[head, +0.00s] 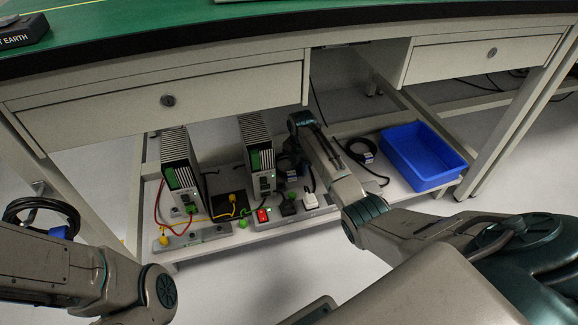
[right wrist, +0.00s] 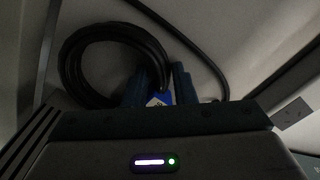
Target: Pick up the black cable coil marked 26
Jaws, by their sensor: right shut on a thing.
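In the right wrist view, a black cable coil (right wrist: 84,62) with a blue tag piece (right wrist: 160,98) is at my right gripper (right wrist: 160,88). The two blue fingers are shut on it at the tag. Any number on it is unreadable. In the head view, my right arm reaches under the bench to the low shelf, and its fingertips are hidden. Part of a dark coil (head: 287,165) shows beside that arm. Another black coil with a blue tag (head: 361,150) lies to its right. A third black coil (head: 42,208) with a blue piece is at far left. My left gripper is not visible.
The low shelf (head: 285,224) holds two finned power units (head: 180,165) (head: 257,150), wires and plugs, left of my right arm. An empty blue bin (head: 422,157) stands at its right end. The bench drawers (head: 165,101) hang overhead; bench legs stand at both sides.

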